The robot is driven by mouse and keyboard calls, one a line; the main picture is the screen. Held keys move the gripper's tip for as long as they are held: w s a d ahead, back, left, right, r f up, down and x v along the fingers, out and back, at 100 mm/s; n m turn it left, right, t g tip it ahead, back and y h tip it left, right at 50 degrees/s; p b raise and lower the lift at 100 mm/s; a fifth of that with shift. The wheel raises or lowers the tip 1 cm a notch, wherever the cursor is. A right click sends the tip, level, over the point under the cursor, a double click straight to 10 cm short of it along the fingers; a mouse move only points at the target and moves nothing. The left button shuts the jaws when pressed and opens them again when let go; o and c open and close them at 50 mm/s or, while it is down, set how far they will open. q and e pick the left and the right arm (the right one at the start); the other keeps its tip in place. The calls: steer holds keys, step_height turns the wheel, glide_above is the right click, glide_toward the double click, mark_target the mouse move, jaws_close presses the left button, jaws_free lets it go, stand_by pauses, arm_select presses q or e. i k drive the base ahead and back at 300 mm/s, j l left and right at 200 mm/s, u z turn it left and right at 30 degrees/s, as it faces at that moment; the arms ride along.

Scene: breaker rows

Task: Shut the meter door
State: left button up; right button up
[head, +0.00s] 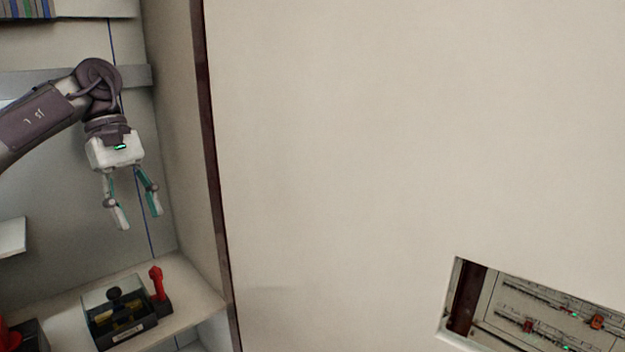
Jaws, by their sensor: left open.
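A large cream panel (400,150) fills the middle and right of the view, with a dark edge strip (209,150) along its left side. It looks like a door or cabinet front; I cannot tell for sure that it is the meter door, or how far it stands open. A rectangular opening in its lower right shows breaker rows (550,310) behind it. My left gripper (139,212) hangs fingers down, open and empty, left of the panel's dark edge and apart from it. My right gripper is not in view.
Below my left gripper, a black device with a clear cover (118,312) and a red lever (157,284) stand on a pale ledge (190,290). Another red part (8,335) shows at the lower left corner. A grey rail (135,76) crosses the back wall. The space around the gripper is free.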

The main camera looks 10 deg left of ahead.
mark_target(365, 147)
steer(key=k, duration=1)
